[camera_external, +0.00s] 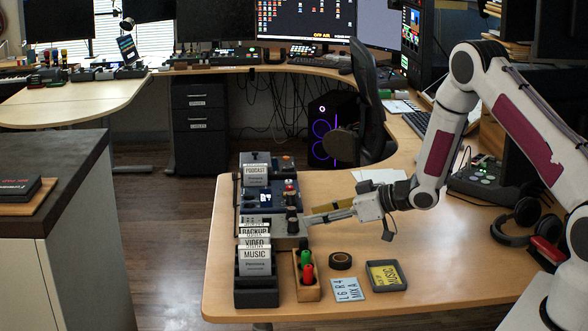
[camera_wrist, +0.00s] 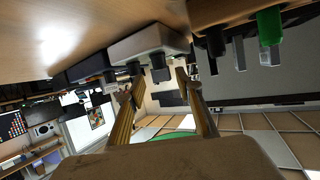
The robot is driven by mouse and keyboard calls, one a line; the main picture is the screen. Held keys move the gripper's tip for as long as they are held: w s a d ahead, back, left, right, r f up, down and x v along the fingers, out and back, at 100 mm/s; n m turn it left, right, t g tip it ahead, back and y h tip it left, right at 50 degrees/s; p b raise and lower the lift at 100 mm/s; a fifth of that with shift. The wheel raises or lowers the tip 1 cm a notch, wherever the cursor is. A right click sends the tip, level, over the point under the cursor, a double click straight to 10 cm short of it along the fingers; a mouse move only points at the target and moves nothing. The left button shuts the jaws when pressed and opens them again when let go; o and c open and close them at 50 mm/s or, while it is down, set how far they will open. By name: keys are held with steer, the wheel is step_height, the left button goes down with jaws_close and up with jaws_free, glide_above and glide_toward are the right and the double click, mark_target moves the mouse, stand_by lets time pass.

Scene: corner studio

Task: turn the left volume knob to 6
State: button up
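A light grey unit with dark knobs (camera_external: 265,223) sits in the row of devices near the left edge of the desk. The grey unit also shows in the wrist view (camera_wrist: 148,42), with two dark knobs on its face, one (camera_wrist: 158,66) roughly between my fingertips and another (camera_wrist: 133,68) by the left finger. Their dial marks are too small to read. My gripper (camera_external: 309,218) points left at this unit, its tips close to the knobs. In the wrist view my gripper (camera_wrist: 158,84) has its fingers apart; I cannot tell whether they touch a knob.
A box of labelled cards (camera_external: 256,291), a wooden holder with green and red pens (camera_external: 308,290), a tape roll (camera_external: 340,261), a note reading "L 6 R 4 MIX A" (camera_external: 348,289) and a tray with a yellow MUSIC card (camera_external: 402,288) stand in front.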

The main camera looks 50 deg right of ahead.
mark_target(295, 219)
steer(key=shift+x, duration=3.65)
jaws_close()
